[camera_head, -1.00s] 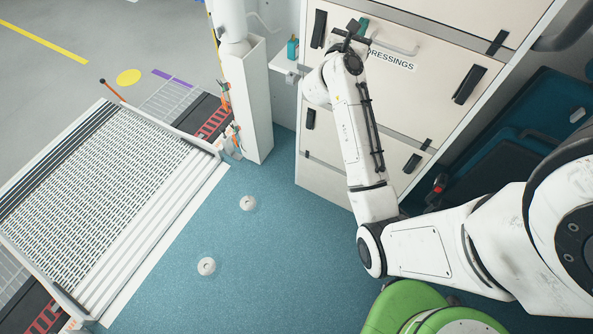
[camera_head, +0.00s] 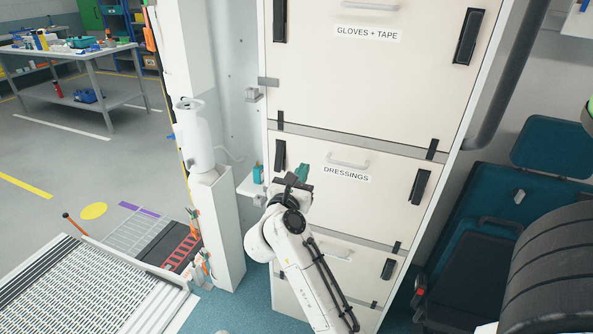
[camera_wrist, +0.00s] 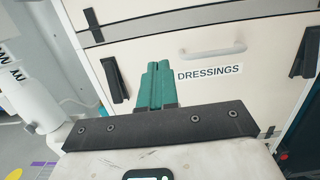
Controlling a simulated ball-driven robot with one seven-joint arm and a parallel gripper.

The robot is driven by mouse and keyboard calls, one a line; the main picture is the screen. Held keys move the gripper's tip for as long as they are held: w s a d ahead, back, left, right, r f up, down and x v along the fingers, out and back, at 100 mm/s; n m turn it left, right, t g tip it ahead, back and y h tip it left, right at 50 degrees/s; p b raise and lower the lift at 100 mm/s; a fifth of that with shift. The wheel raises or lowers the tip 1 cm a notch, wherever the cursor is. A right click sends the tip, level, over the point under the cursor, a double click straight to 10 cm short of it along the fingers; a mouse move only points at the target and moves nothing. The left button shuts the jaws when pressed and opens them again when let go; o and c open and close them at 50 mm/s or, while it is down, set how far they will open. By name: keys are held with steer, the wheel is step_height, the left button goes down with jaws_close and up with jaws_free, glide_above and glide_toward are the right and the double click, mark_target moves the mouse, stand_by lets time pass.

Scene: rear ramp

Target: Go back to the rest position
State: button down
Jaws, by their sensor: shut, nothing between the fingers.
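My gripper (camera_head: 302,172) is in front of the cabinet, near the left part of the drawer labelled DRESSINGS (camera_head: 385,176). In the wrist view its two green fingers (camera_wrist: 155,85) are together with nothing between them. Beyond them the DRESSINGS drawer front (camera_wrist: 215,95) shows with its handle (camera_wrist: 215,50). The drawer looks closed. In the head view my white arm reaches up from the bottom toward the cabinet. I cannot tell whether the fingertips touch the drawer front.
A drawer labelled GLOVES + TAPE (camera_head: 365,75) is above. A small shelf (camera_head: 255,186) with a teal bottle (camera_head: 258,172) and a white post (camera_head: 215,225) stand left of my gripper. The ramp (camera_head: 85,290) is at lower left, a teal seat (camera_head: 480,260) at right.

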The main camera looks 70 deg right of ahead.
steer(key=shift+a, duration=1.35)
